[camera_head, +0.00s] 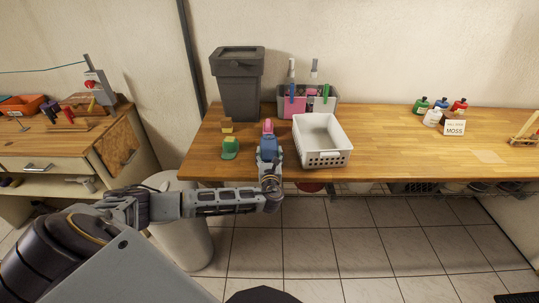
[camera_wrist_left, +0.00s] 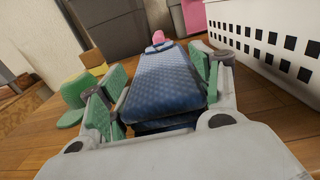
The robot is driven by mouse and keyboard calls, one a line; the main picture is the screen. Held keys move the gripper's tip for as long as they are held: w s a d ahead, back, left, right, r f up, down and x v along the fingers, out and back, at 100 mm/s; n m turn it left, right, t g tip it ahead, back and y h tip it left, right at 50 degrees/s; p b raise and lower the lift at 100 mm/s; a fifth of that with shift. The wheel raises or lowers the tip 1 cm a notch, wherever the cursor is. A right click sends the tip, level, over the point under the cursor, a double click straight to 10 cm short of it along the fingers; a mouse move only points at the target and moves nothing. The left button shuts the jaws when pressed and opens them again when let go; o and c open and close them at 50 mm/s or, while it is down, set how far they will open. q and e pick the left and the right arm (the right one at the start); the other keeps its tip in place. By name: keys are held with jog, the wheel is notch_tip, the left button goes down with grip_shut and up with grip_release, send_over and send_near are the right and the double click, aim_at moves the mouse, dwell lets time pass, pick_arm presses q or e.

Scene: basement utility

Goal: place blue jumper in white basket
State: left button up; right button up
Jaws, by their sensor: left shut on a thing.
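The blue jumper (camera_head: 268,143) is a folded, dotted dark-blue bundle at the front middle of the wooden bench. It fills the middle of the left wrist view (camera_wrist_left: 160,85). My left gripper (camera_head: 268,157) is shut on it, with green finger pads (camera_wrist_left: 157,92) on both sides. I cannot tell whether the jumper touches the bench. The white basket (camera_head: 327,159) stands just right of the gripper, with a slotted wall that also shows in the left wrist view (camera_wrist_left: 265,38). The visible inside of the basket looks empty. My right gripper is not in view.
A pink item (camera_head: 267,127) lies just behind the jumper. A green item (camera_head: 230,149) and a yellow block (camera_head: 227,128) are to the left. A grey bin (camera_head: 238,85) and a caddy (camera_head: 308,106) stand behind. Bottles (camera_head: 432,116) stand at right; the bench between is clear.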

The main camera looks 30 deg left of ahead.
pick_arm(q)
jog(key=shift+f, duration=0.15)
jog(key=shift+f, duration=0.15)
jog(key=o, duration=1)
jog(key=shift+o, duration=0.2)
jog(key=shift+b, duration=0.3)
jog(key=shift+f, duration=0.1)
jog(key=b+v, duration=0.2)
jog(key=v, duration=1.2)
jog(key=shift+f, duration=0.15)
jog(key=shift+a, duration=0.1)
